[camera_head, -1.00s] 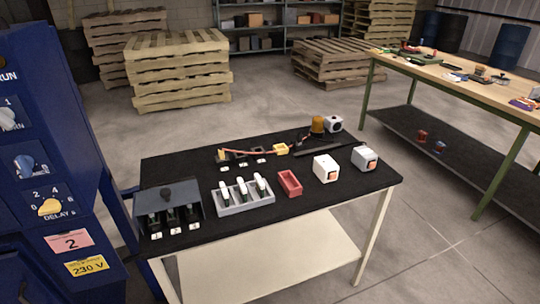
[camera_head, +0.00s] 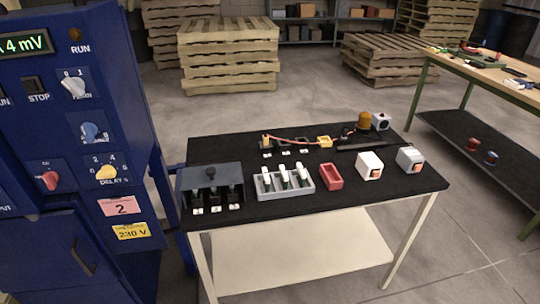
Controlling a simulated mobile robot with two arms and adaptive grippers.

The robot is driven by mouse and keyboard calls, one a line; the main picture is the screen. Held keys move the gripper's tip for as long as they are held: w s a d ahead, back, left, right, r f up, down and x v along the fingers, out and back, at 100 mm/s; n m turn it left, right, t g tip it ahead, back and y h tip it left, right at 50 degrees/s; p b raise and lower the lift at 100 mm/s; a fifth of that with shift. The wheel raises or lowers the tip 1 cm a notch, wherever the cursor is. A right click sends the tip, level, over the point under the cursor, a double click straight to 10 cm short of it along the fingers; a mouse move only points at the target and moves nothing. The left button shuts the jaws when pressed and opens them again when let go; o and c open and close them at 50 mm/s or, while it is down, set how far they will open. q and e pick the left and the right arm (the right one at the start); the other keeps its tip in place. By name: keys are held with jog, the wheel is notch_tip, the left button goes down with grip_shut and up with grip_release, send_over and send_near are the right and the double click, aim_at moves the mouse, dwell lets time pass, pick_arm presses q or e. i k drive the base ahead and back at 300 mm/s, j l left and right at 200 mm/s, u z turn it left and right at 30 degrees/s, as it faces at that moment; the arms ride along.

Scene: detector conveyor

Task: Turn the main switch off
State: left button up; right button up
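A blue control cabinet (camera_head: 130,100) stands at the left. Its upper rotary switch (camera_head: 73,87) has a pale knob with 0 and 1 marked above it; the word below is too small to read surely. The pale knob sits tilted. Below are a blue knob (camera_head: 93,132), a red knob (camera_head: 50,178) and a yellow DELAY knob (camera_head: 106,173). A lit green display (camera_head: 22,46) ends in "4 mV". A dark STOP button (camera_head: 35,85) and a dim amber RUN lamp (camera_head: 75,34) show too. Neither of my grippers is in view.
A green-legged workbench (camera_head: 480,75) is at the right. Pallets (camera_head: 228,55) stand behind. Open floor lies between.

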aim_at(51, 178)
jog(key=u, duration=0.4)
jog(key=j+u, duration=0.1)
jog(key=u, duration=0.25)
jog(key=i+u, duration=0.1)
jog(key=u, duration=0.65)
jog(key=i+j, duration=0.05)
